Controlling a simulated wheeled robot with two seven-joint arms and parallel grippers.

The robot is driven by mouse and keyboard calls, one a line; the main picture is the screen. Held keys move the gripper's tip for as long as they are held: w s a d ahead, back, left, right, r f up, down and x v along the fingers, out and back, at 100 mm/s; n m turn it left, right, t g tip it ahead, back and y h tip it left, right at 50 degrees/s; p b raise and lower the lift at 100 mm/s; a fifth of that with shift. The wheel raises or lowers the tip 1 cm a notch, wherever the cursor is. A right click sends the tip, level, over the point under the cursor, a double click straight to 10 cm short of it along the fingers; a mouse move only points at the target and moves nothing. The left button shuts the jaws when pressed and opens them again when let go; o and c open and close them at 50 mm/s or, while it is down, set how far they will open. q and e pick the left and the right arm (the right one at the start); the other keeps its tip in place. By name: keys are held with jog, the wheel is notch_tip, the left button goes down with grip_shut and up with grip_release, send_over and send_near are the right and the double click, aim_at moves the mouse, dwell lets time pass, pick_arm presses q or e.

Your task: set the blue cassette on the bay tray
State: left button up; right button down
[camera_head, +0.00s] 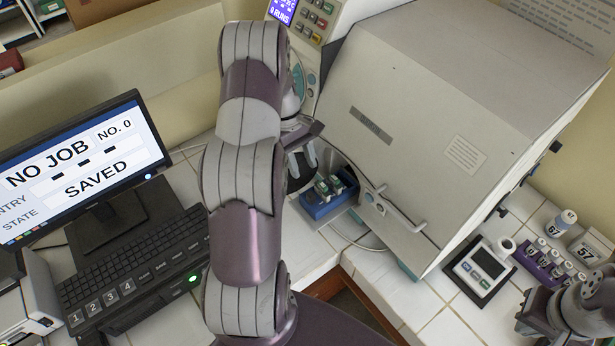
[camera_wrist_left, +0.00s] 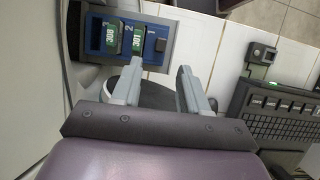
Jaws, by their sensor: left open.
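The blue cassette (camera_head: 316,210) sits on the grey bay tray (camera_head: 345,207) that sticks out at the foot of the large beige machine. It holds small green-labelled blocks in numbered slots. It also shows at the upper left of the left wrist view (camera_wrist_left: 164,30). My left gripper (camera_head: 302,160) is open and empty beside the cassette, apart from it; its two spread fingers also show in the left wrist view (camera_wrist_left: 160,66). My right gripper (camera_head: 540,312) is at the lower right edge, partly cut off, and its jaws are unclear.
The beige machine (camera_head: 450,110) fills the right back. A monitor (camera_head: 85,165) and keyboard (camera_head: 135,265) stand at left. White tiles lie bare between.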

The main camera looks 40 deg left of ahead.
pick_arm(q)
jog(key=s+d+r+m+y+p, duration=0.3)
jog(key=d+r+m, duration=0.5)
jog(key=d+r, duration=0.3)
jog(key=s+d+r+m+t+y, duration=0.1)
jog(key=s+d+r+m+t, duration=0.1)
jog(key=s+d+r+m, duration=0.2)
jog(key=shift+s+d+m+t, duration=0.3)
jog(key=shift+s+d+m, duration=1.25)
jog(key=shift+s, duration=0.35)
pick_arm(e)
jog(key=shift+w+a+r, duration=0.1)
jog(key=shift+r, duration=2.4)
